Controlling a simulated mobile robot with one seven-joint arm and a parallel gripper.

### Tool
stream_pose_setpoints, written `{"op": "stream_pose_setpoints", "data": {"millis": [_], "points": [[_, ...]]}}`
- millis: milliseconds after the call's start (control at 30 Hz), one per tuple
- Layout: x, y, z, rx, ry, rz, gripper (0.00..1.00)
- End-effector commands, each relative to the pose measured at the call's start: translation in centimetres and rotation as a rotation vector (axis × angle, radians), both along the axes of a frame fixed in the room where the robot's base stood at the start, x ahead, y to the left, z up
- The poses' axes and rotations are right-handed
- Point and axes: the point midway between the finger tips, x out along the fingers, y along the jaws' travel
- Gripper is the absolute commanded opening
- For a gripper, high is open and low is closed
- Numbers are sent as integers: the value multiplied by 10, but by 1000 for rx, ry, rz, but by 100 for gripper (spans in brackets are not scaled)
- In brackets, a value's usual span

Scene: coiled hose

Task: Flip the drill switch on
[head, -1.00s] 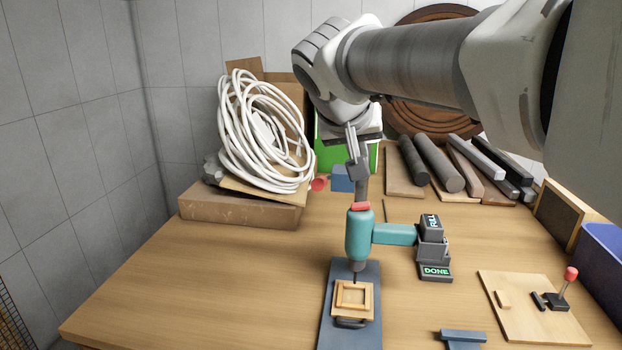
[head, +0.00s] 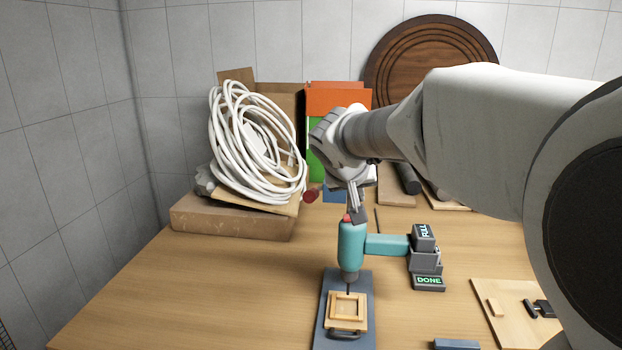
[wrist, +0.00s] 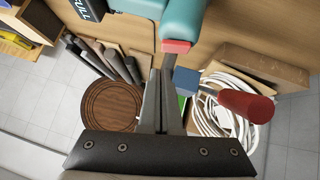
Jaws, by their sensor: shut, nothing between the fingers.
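The teal drill (head: 351,246) stands upright in the head view, on an arm from a dark box. Its red switch (head: 347,217) is on top and partly covered by my gripper (head: 357,212). My gripper is shut and empty, its fingertips pointing down at the drill's top, close by the switch. In the wrist view the drill (wrist: 182,18) is at the top with the red switch (wrist: 177,46) just beyond my fingertips (wrist: 168,62). I cannot tell whether they touch, or which way the switch is set.
The box beside the drill carries "FULL" (head: 425,231) and "DONE" (head: 429,281) labels. A wooden frame (head: 332,309) lies on a dark plate (head: 327,285) below the drill. A white coiled hose (head: 240,150) lies back left. The table's left front is clear.

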Motion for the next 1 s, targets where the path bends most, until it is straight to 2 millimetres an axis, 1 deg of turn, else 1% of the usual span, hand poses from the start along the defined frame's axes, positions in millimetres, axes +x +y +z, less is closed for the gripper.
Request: {"op": "stream_pose_setpoints", "data": {"millis": [33, 100, 233, 667, 867, 900, 1000], "points": [[-2, -2, -9, 0, 2, 0, 0], [-1, -3, -16, 0, 0, 0, 0], [-2, -5, -24, 1, -1, 0, 0], [-2, -6, -27, 5, -2, 0, 0], [-3, -11, -37, 88, -16, -3, 0], [-3, -8, -34, 82, -14, 1, 0], [-3, -8, -34, 80, -14, 1, 0]]}}
